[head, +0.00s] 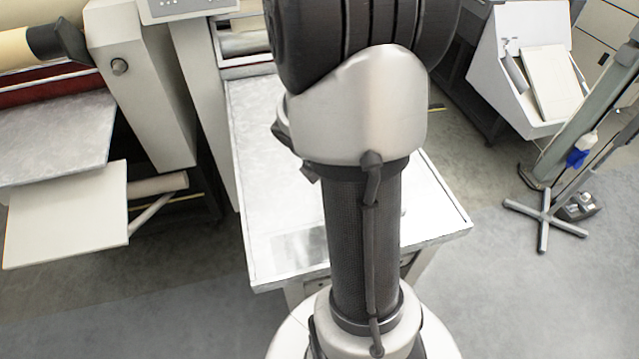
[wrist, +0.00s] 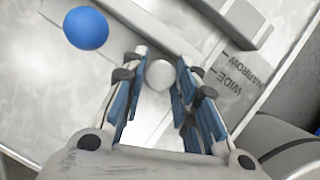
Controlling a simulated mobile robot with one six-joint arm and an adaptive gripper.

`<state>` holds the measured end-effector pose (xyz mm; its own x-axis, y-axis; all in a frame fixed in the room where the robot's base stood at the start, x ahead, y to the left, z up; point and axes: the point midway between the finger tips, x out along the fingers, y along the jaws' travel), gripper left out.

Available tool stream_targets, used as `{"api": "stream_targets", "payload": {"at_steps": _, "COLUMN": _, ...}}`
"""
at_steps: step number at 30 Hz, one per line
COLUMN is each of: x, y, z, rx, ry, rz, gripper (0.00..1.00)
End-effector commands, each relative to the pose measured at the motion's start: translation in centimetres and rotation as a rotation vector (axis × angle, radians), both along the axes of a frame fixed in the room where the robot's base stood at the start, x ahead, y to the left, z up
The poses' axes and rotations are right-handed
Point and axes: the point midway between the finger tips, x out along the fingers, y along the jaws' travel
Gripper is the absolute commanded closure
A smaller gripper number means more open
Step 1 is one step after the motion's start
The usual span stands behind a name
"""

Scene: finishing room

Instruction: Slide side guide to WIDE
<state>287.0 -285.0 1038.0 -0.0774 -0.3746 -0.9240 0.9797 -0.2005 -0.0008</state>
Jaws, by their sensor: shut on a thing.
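In the wrist view my gripper (wrist: 161,61) has its blue-padded fingers closed on both sides of a round pale knob (wrist: 159,75). A light grey bar (wrist: 125,35) runs diagonally just beyond the knob, and appears to be the side guide; how the knob joins it is hidden by the fingers. To the right, a grey plate carries the printed marks WIDE (wrist: 230,82) and NARROW (wrist: 248,66). The WIDE mark lies nearer my gripper. In the head view my arm hides the gripper, knob and guide.
A blue ball-shaped knob (wrist: 86,27) stands to the left of my gripper. The pale table (head: 262,240) lies under my arm. Machines with rollers (head: 125,110) stand at left. A white sloped bin (head: 535,80) and a stand with a cross-shaped foot (head: 545,212) are at right, with open floor nearby.

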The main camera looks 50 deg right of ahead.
Motion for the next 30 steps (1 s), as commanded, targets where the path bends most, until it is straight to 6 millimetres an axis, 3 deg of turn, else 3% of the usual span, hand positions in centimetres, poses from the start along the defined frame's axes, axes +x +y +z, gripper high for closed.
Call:
{"api": "stream_targets", "payload": {"at_steps": 12, "x": -0.26, "y": -0.32, "z": -0.07, "rx": 0.0, "ry": 0.002, "rz": 0.001, "gripper": 1.0}}
{"api": "stream_targets", "payload": {"at_steps": 13, "x": -0.25, "y": -0.32, "z": -0.07, "rx": 0.001, "ry": 0.001, "rz": 0.001, "gripper": 0.71}}
{"api": "stream_targets", "payload": {"at_steps": 21, "x": -0.21, "y": -0.33, "z": -0.04, "rx": 0.0, "ry": 0.0, "rz": 0.001, "gripper": 0.53}}
{"api": "stream_targets", "payload": {"at_steps": 30, "x": -0.17, "y": -0.32, "z": 0.02, "rx": 0.0, "ry": -0.001, "rz": 0.0, "gripper": 0.53}}
